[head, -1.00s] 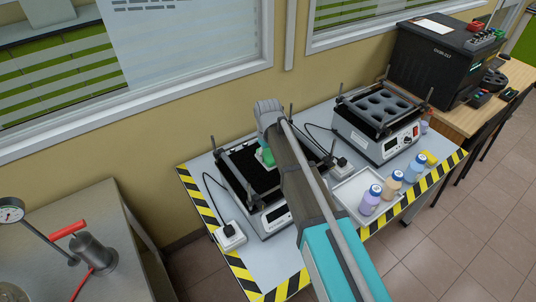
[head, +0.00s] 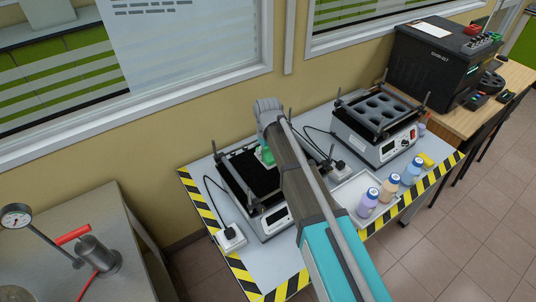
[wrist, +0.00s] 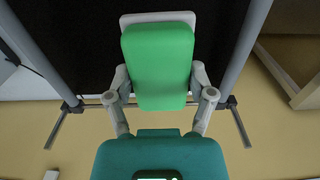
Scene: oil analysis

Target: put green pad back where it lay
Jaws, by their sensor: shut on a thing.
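The green pad (wrist: 158,55) is a rounded block with a pale strip at its far end. In the wrist view it sits between the two fingers of my gripper (wrist: 159,88), which is shut on it. In the head view a bit of the green pad (head: 267,156) shows at the left shaker's black platform (head: 248,175), mostly hidden by my arm. The wrist view shows the black platform (wrist: 85,45) behind the pad, between two grey bars. I cannot tell whether the pad touches the platform.
Upright posts stand at the left shaker's corners. A second shaker (head: 380,120) with round holes stands to the right. A white tray (head: 347,196) and several bottles (head: 390,187) are at the table's front right. A power strip (head: 231,238) and cables lie at the left.

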